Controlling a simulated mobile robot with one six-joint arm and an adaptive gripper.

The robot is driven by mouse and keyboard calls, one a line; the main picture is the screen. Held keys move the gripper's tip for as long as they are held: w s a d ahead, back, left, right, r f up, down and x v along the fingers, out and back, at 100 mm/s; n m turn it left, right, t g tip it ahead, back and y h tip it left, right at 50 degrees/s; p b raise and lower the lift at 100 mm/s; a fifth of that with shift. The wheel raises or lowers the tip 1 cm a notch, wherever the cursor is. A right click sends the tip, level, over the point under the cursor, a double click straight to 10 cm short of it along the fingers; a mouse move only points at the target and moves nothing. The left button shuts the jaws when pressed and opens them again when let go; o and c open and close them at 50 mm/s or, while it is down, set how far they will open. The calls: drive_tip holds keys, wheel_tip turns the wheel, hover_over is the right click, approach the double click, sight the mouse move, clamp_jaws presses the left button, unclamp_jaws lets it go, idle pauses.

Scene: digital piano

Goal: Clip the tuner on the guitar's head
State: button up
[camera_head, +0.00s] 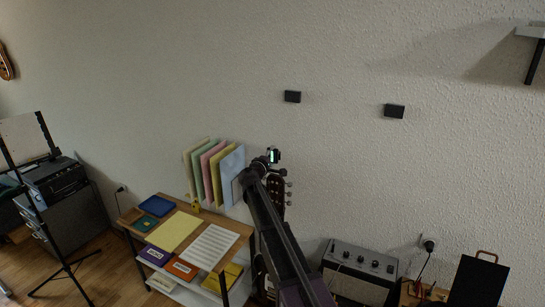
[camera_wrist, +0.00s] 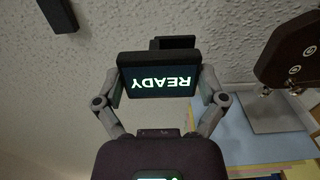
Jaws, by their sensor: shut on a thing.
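My gripper (camera_head: 265,163) is shut on the tuner (camera_head: 273,155), a small dark clip-on device. In the wrist view the tuner (camera_wrist: 158,82) sits between the two fingers of the gripper (camera_wrist: 160,88), its screen showing "READY" upside down. The guitar's head (camera_head: 278,192) is dark with metal pegs and hangs just below and right of the tuner in the head view. In the wrist view the guitar's head (camera_wrist: 292,45) is at the upper right, with a visible gap between it and the tuner. My arm hides much of the guitar's lower part.
A wooden shelf table (camera_head: 135,226) with books and sheets stands left of the guitar, coloured folders (camera_head: 213,172) behind. An amplifier (camera_head: 360,262) is at lower right. Two black wall blocks (camera_head: 292,96) (camera_head: 394,111) are above.

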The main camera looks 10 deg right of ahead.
sight(273, 177)
drive_tip(key=shift+s+d+f+b, duration=0.1)
drive_tip(key=shift+f+b, duration=0.15)
drive_tip(key=shift+b, duration=0.05)
drive_tip(key=shift+f+b, duration=2.5)
drive_tip(key=shift+f+b, duration=2.25)
drive_tip(key=o, duration=0.8)
drive_tip(key=shift+s, duration=0.15)
drive_tip(key=shift+v, duration=2.45)
